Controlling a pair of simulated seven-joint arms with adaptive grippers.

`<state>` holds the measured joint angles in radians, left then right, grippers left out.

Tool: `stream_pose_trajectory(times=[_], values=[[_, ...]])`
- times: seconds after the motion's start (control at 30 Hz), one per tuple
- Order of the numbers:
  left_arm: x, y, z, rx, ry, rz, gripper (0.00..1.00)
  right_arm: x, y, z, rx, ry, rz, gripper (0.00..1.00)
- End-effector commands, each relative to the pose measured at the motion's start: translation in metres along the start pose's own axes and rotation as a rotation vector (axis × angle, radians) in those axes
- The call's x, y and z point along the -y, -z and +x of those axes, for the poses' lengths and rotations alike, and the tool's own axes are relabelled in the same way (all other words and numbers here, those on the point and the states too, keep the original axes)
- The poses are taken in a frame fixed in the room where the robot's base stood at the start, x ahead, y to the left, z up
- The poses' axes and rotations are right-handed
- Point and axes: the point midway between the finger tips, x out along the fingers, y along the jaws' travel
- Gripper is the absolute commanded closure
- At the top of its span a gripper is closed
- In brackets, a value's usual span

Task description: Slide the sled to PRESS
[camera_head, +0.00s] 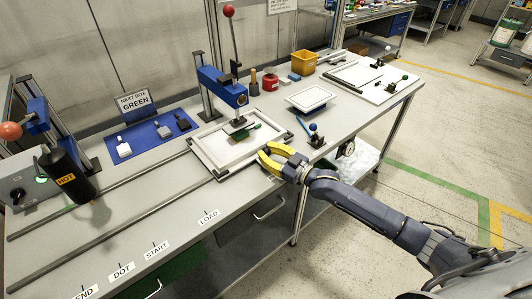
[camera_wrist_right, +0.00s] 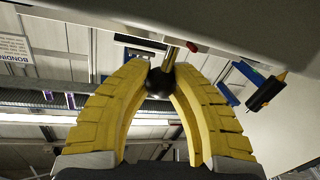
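The sled (camera_head: 203,152) is a white-rimmed frame on two long rails. It stands below the blue press head (camera_head: 236,92), with a small green piece (camera_head: 243,131) inside it. My right gripper (camera_head: 265,154) has yellow fingers and is at the sled's front right corner. In the right wrist view its fingers close around a black ball knob (camera_wrist_right: 160,84) on a brass stem, touching it on both sides. The knob is hidden by the fingers in the head view, so its join to the sled cannot be seen. My left gripper is not in view.
Rails (camera_head: 110,233) run left past the START, DOT and LOAD labels. A black HOT unit (camera_head: 68,178) hangs at the left. A blue mat (camera_head: 150,140) holds several small parts. A small tray (camera_head: 311,98) and blue-knobbed fixture (camera_head: 315,137) stand right of the sled.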

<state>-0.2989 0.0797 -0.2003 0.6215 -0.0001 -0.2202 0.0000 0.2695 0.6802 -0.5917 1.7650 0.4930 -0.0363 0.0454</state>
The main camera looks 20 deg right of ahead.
Motion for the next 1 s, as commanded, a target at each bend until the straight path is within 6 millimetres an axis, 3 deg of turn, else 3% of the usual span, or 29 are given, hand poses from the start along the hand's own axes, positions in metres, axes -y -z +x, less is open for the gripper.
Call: stream_pose_trajectory(times=[0.03,0.27,0.67,1.0], values=[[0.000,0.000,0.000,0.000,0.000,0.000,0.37,-0.007,0.006,0.001,-0.010,-0.008,-0.006,0.73],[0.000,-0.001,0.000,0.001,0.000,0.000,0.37,-0.005,0.004,0.000,-0.006,-0.006,-0.004,0.47],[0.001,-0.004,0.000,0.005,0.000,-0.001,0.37,-0.003,0.001,-0.008,-0.001,-0.004,-0.004,0.47],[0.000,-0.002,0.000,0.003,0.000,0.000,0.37,-0.003,0.000,-0.061,0.001,-0.005,-0.004,0.47]])
